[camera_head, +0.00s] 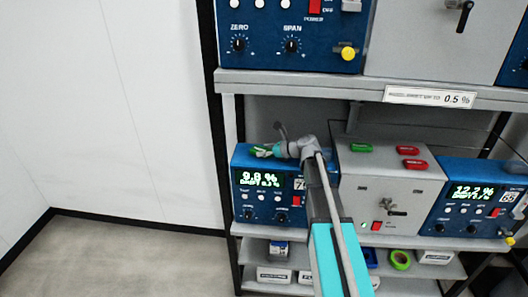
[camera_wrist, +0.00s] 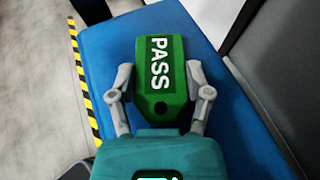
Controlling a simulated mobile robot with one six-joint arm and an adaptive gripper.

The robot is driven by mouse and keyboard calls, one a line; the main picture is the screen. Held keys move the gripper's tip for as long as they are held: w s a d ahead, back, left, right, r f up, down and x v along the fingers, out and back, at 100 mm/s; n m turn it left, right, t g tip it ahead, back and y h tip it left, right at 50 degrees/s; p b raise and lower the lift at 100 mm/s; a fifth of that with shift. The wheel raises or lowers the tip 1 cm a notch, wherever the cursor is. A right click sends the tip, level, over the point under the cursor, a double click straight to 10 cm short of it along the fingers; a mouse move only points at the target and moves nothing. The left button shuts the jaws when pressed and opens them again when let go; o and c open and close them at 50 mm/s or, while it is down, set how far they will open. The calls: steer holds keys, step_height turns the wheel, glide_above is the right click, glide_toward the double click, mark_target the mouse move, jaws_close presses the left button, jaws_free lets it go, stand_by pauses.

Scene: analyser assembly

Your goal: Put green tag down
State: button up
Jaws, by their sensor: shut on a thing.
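The green tag (camera_wrist: 161,72) reads PASS and has a dark hole near its lower end in the wrist view. My gripper (camera_wrist: 161,80) is shut on it, with one finger at each side edge. Beneath the tag is the blue top of an analyser (camera_wrist: 100,60). I cannot tell whether the tag touches that top. In the head view my gripper (camera_head: 264,151) is over the top of the left blue analyser (camera_head: 240,160), which displays 9.8 %. The tag there is small and partly hidden by the gripper.
A grey unit (camera_head: 370,180) stands to the right, with another green tag (camera_head: 361,148) and two red tags (camera_head: 408,151) (camera_head: 415,164) on top. A second blue analyser (camera_head: 470,205) is further right. The upper shelf (camera_head: 300,82) hangs above my gripper. A white wall (camera_head: 110,120) is at left.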

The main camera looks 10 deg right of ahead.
steer(key=shift+f, duration=0.2)
steer(key=o, duration=1.1)
steer(key=shift+r, duration=0.25)
steer(key=p+v, duration=0.4)
steer(key=v, duration=0.8)
steer(key=shift+f+p, duration=0.1)
steer(key=shift+p, duration=0.3)
steer(key=s+a+f+n+g+h, duration=0.3)
steer(key=s+n, duration=0.4)
steer(key=n, duration=0.1)
steer(key=s+a+f+n+g+h, duration=0.2)
steer(key=s+a+f+n+h, duration=0.1)
steer(key=s+n, duration=0.4)
steer(key=s+a+f+n+g+h, duration=0.3)
steer(key=s+n, duration=0.4)
steer(key=n, duration=0.4)
step_height(320, 180, down, 3)
steer(key=shift+s+r+g+h, duration=0.25)
steer(key=shift+s+g+h, duration=0.1)
steer(key=shift+h, duration=0.25)
